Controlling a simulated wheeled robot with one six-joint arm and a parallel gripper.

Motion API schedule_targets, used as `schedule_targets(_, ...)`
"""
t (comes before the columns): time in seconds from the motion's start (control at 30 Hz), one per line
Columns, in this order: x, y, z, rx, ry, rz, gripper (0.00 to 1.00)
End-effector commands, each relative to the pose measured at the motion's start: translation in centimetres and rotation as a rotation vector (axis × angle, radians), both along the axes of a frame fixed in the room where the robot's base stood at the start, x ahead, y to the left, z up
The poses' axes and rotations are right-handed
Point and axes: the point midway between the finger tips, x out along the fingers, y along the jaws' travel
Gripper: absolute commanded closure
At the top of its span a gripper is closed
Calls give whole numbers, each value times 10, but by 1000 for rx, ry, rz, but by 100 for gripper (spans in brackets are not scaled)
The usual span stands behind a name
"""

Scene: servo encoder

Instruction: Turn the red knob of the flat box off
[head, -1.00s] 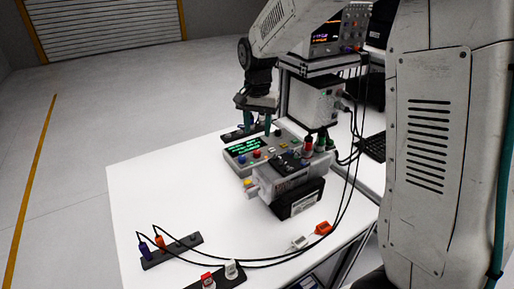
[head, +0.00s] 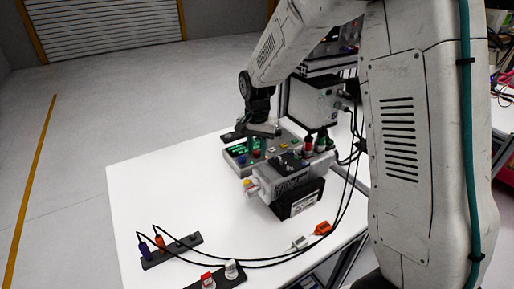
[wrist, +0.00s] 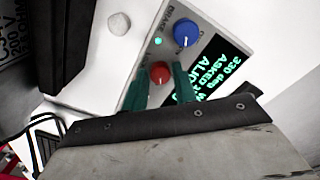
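The flat box (head: 232,154) is grey with a green-lit display and coloured knobs, and lies on the white table. Its red knob (wrist: 160,72) shows in the wrist view beside the display (wrist: 216,72), with a blue knob (wrist: 186,33) and a small lit green lamp (wrist: 158,41) nearby. My gripper (head: 257,145) is over the front of the box. In the wrist view its two green fingers (wrist: 160,80) are apart, one on each side of the red knob. I see no clear contact with the knob.
Black cables loop to terminal strips (head: 172,251) at the table's front. The table's left side (head: 150,190) is clear.

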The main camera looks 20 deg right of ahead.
Motion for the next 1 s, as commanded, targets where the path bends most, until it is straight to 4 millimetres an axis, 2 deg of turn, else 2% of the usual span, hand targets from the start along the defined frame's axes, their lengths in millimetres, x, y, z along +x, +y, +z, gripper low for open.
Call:
schedule_targets(0.03, 0, 0, 0, 0, 0, 0, 86)
schedule_targets(0.1, 0, 0, 0, 0, 0, 0, 100)
schedule_targets(0.37, 0, 0, 0, 0, 0, 14, 100)
schedule_targets(0.57, 0, 0, 0, 0, 0, 88, 100)
schedule_targets(1.0, 0, 0, 1, 0, 0, 460, 100)
